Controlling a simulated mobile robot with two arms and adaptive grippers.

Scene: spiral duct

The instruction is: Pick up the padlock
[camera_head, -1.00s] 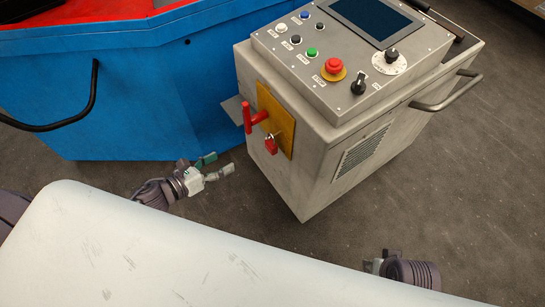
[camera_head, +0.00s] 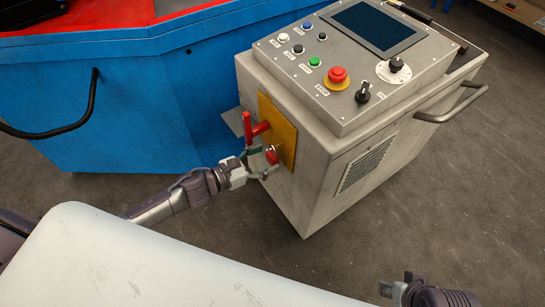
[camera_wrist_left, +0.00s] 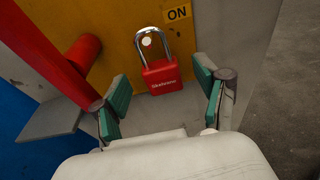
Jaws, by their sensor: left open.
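The red padlock (camera_head: 272,156) hangs on the yellow plate (camera_head: 284,131) on the left side of the grey control box. In the left wrist view the padlock (camera_wrist_left: 162,76) has a red body and a silver shackle, upright against the plate. My left gripper (camera_head: 257,163) is open at the padlock. In the left wrist view its two green-padded fingertips (camera_wrist_left: 162,92) stand apart, to the left and right of the padlock's lower part, with gaps on both sides. My right gripper (camera_head: 392,288) shows only partly at the bottom right, away from the box, and its jaw state is unclear.
A red lever handle (camera_head: 248,129) sticks out just left of the padlock; it also shows in the left wrist view (camera_wrist_left: 50,55). A grey bracket (camera_head: 234,121) juts out beside it. The grey control box (camera_head: 350,160) stands next to a blue machine (camera_head: 120,110). Floor in front is clear.

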